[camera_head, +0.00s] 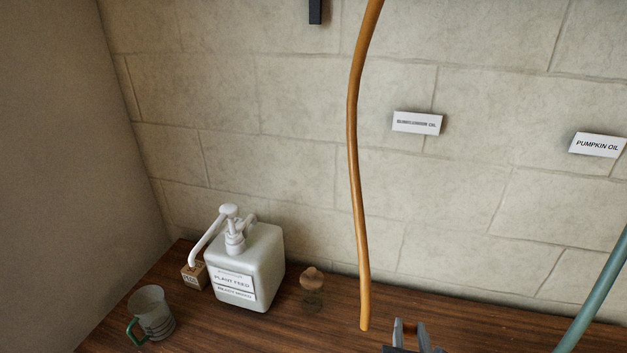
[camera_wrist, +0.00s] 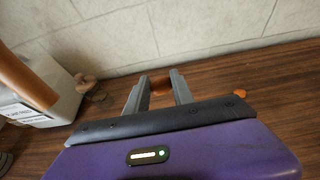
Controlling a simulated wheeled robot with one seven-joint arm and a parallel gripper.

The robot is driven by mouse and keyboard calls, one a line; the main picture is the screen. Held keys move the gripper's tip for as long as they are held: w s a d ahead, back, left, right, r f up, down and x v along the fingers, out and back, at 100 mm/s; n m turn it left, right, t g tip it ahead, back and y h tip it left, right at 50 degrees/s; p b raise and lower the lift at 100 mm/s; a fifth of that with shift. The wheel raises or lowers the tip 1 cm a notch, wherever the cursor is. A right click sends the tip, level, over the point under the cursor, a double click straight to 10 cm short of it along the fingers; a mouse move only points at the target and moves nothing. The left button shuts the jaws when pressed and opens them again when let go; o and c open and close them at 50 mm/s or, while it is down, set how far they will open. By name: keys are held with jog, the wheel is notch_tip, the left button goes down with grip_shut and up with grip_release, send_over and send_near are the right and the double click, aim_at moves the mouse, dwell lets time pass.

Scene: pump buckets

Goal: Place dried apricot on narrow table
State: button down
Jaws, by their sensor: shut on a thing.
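My gripper (camera_wrist: 158,90) is shut on a small orange-brown piece (camera_wrist: 160,84) that shows between its two grey fingers. The piece looks like it could be the dried apricot, but it is too small to tell for sure. A small orange lump (camera_wrist: 240,92) also shows just past the gripper body's right edge; I cannot tell what it is. In the head view my gripper (camera_head: 411,332) is at the bottom edge, over the brown wooden table (camera_head: 285,335). The held piece is hidden there.
An orange hose (camera_head: 354,170) hangs just left of my gripper. A teal hose (camera_head: 598,290) is at right. Stone wall (camera_head: 300,130) behind.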

jog(key=w+a+f+b, duration=0.4)
jog(key=a+f+b, duration=0.25)
jog(key=b, duration=0.25)
send_over(374, 347)
jog(key=s+a, duration=0.2)
jog(key=s, duration=0.2)
jog(key=f, duration=0.6)
jog(key=shift+w+d+f+b, duration=0.15)
jog(key=shift+w+f+b, duration=0.05)
jog(key=shift+f+b, duration=0.6)
jog(key=shift+f, duration=1.7)
jog(key=c, duration=1.1)
grip_release()
jog(key=shift+f, duration=0.15)
